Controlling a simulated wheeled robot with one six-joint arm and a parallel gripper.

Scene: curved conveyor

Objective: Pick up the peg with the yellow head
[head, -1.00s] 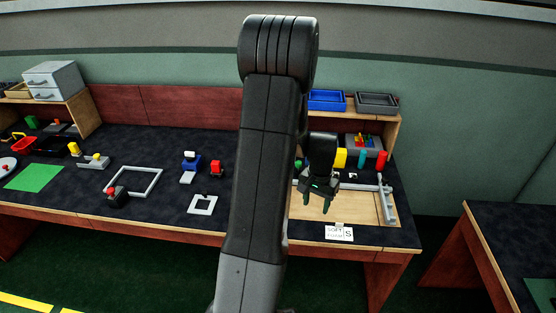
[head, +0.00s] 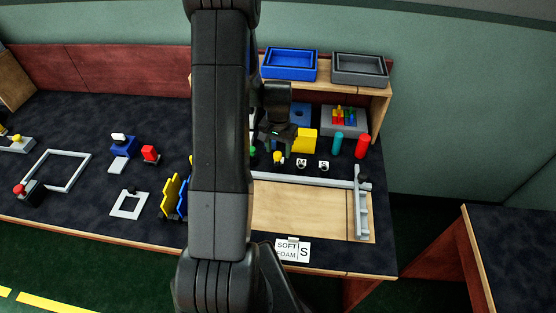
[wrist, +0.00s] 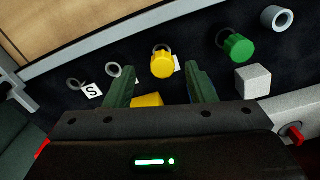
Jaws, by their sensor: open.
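The peg with the yellow head (head: 277,158) is in the row behind the board's grey rail. In the head view my gripper (head: 277,136) is just behind the yellow head. A green-headed peg (wrist: 238,47) is right of the yellow one in the wrist view.
A yellow block (head: 305,140), teal cylinder (head: 337,142) and red cylinder (head: 362,146) stand to the right. A grey rail (head: 310,180) edges the wooden board (head: 305,210) in front. A pale cube (wrist: 253,79) is close to the right finger. Shelf trays (head: 290,64) are behind.

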